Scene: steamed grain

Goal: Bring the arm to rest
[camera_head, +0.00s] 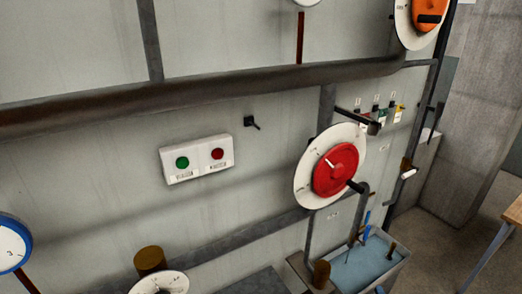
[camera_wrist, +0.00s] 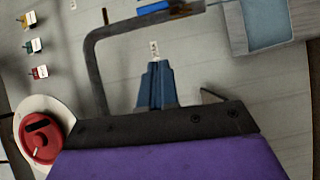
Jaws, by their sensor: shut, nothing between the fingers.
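My gripper (camera_wrist: 157,66) shows in the wrist view as two dark blue fingers pressed together, pointing up the picture from a black and purple body. It is shut and empty. A grey wall lies beyond the fingertips, with a small white label just above them. I cannot tell how far the tips are from the wall. My arm and gripper do not show in the head view.
A red wheel on a white disc (camera_head: 335,168) juts from the wall; the wrist view shows it lower left. A button box (camera_head: 196,158), a long brown pipe (camera_head: 200,90) and a water basin (camera_head: 370,268) are around. A wooden table (camera_head: 497,238) stands far right.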

